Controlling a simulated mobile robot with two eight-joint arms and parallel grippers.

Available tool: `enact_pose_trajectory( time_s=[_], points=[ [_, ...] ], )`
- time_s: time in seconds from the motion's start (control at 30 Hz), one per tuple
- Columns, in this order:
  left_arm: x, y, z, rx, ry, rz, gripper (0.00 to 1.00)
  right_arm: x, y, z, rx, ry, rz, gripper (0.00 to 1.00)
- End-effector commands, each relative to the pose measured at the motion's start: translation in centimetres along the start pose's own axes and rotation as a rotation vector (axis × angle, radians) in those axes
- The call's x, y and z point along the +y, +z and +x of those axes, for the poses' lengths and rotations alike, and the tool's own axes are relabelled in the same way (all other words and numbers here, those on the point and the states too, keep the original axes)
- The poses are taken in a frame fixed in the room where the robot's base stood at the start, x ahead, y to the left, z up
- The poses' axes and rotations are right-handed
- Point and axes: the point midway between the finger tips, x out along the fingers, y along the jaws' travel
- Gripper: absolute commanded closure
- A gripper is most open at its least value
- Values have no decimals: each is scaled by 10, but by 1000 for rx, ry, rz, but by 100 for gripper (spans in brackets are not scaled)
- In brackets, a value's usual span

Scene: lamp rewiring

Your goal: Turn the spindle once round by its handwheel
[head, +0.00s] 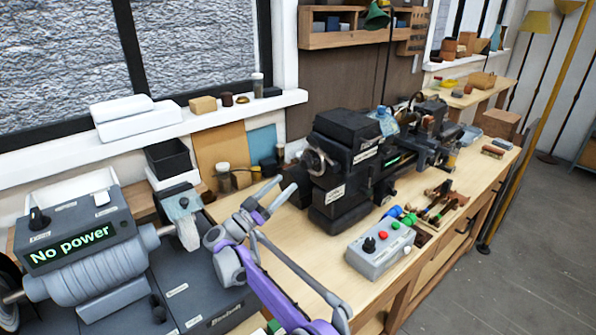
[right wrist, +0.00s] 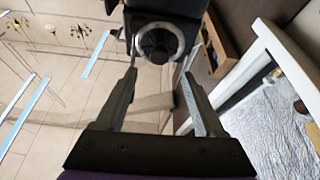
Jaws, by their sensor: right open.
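The handwheel (head: 318,161) is a round, light grey-rimmed wheel on the left end of the black lathe headstock (head: 347,150). In the right wrist view the handwheel (right wrist: 157,42) faces me with a dark hub, ahead of the jaws and roughly centred between them. My right gripper (head: 284,190) is left of the handwheel in the head view, its fingers pointing towards it. In the right wrist view its jaws (right wrist: 159,80) are open with nothing between the fingertips; they look apart from the wheel. The spindle itself is hidden inside the headstock. My left gripper is not in view.
A grey control box (head: 380,248) with coloured buttons stands on the bench in front of the lathe. A grey machine (head: 85,235) showing "No power" stands at left. Bare bench (head: 300,232) lies around my right forearm.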

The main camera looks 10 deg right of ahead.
Motion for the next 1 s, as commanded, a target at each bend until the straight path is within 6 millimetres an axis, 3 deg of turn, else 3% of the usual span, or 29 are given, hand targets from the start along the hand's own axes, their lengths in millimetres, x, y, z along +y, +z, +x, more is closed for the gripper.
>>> enact_pose_trajectory(
  time_s=[0.17, 0.53, 0.87, 1.0],
  points=[
    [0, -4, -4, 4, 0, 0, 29, 0, -1, 14, 0, 2, 0, 29],
    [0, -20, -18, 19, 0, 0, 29, 0, -2, 69, 1, 1, 1, 29],
    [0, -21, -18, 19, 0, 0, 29, 0, 0, 74, 0, 0, 0, 29],
    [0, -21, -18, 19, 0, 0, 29, 0, 0, 74, 0, 0, 0, 54]
  ],
)
